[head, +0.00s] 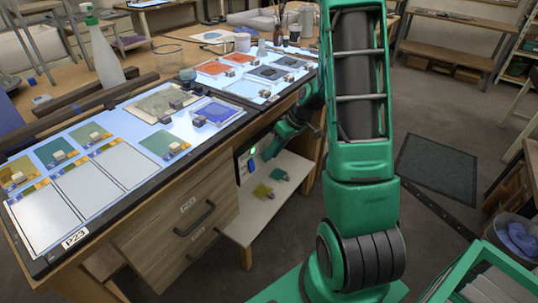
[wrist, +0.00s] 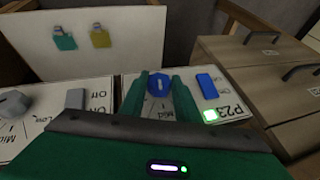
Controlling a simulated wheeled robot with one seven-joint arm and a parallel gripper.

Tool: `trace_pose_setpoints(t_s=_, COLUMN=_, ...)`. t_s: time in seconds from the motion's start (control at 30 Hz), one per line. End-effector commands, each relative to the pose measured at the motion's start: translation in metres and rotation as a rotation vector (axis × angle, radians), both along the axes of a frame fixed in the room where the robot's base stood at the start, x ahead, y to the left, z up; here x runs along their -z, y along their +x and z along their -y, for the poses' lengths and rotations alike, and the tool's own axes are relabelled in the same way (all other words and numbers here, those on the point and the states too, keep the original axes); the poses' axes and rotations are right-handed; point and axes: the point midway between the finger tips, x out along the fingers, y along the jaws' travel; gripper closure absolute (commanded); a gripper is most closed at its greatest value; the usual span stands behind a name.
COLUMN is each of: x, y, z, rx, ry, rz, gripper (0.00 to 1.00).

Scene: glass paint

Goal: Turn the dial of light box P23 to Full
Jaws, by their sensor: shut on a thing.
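The light box P23 (head: 120,165) is the lit top of the bench at left in the head view, with its label at the near corner. Its control panel (wrist: 238,108) is in the wrist view, upside down, with a blue dial (wrist: 158,86), a blue switch (wrist: 207,86) and a lit green lamp (wrist: 210,115). My gripper (wrist: 160,80) is shut on the blue dial, one green finger on each side. "Mid" shows near the dial. The other dial markings are hidden by my fingers, and I cannot read the pointer surely.
A neighbouring panel (wrist: 30,125) has a grey dial (wrist: 12,102) and grey switch (wrist: 75,98). A low white shelf (head: 265,200) below the panels holds small coloured pieces. Drawers (head: 180,225) with handles stand beside it. Glass sheets and a spray bottle (head: 102,50) are on the bench.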

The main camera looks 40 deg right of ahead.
Motion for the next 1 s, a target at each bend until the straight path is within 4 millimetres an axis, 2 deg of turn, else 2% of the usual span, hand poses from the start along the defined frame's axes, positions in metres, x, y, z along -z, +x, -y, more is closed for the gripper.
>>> trace_pose_setpoints(t_s=0.6, x=0.006, y=0.003, z=0.011, rx=0.001, ry=0.526, rz=-0.189, gripper=0.93)
trace_pose_setpoints(t_s=1.0, x=0.010, y=0.005, z=0.014, rx=0.003, ry=0.775, rz=-0.278, gripper=0.93)
